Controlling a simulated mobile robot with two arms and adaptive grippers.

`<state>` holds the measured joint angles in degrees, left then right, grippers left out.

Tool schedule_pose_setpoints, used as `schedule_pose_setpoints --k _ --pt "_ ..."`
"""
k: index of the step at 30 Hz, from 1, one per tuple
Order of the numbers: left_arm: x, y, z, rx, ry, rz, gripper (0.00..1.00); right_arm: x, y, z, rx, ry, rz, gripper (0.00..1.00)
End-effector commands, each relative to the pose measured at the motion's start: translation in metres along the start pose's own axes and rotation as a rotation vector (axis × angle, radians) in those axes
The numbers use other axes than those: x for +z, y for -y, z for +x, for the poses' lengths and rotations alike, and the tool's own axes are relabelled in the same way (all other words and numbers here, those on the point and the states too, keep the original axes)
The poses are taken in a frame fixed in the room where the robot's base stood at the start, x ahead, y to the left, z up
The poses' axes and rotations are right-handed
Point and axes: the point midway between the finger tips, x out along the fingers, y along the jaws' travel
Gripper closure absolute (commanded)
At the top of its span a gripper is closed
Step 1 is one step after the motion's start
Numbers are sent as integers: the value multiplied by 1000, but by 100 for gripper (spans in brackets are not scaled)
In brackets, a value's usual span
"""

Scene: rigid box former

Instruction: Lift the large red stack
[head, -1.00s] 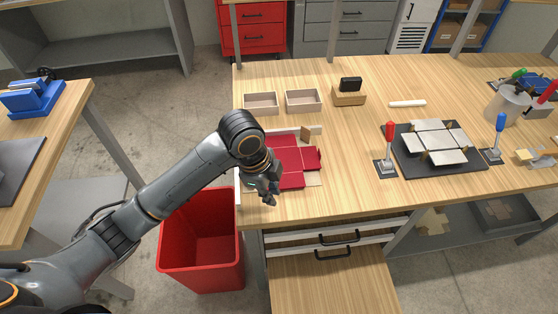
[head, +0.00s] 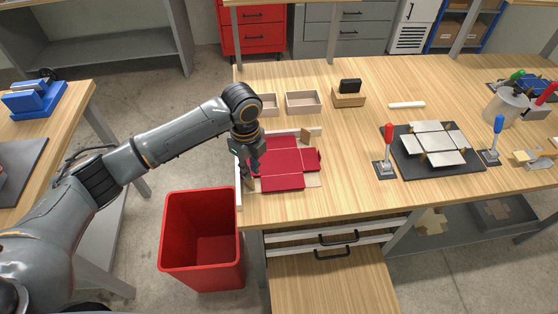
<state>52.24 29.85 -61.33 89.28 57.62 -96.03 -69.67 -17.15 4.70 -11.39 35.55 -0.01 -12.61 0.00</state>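The large red stack (head: 285,165) is a set of flat, cross-shaped red sheets. It lies on the wooden table near its left front corner, over a pale board or sheet whose edge shows at its front right. My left gripper (head: 251,181) points down at the left edge of the stack, and its arm comes in from the left. The fingers look spread apart, with nothing clearly between them. Whether they touch the stack is hard to tell. My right gripper is not in view.
White strips (head: 239,197) edge the stack's place, with a small wooden block (head: 306,136) behind it. A red bin (head: 203,240) stands on the floor at the table's left. Two open trays (head: 304,101) are farther back. A black fixture with metal plates (head: 436,147) stands right.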

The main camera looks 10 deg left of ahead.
Motion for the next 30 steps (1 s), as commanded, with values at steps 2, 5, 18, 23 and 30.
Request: schedule_pose_setpoints --k 2,5,18,23,30 --pt "0 -1 4 2 0 0 83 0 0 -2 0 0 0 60" --pt "1 -2 12 4 -1 0 83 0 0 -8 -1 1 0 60" --pt "3 -4 56 0 1 0 83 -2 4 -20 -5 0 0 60" --pt "3 -4 56 0 1 1 89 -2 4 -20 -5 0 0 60" --pt "3 -3 55 -2 1 0 100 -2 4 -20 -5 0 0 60"
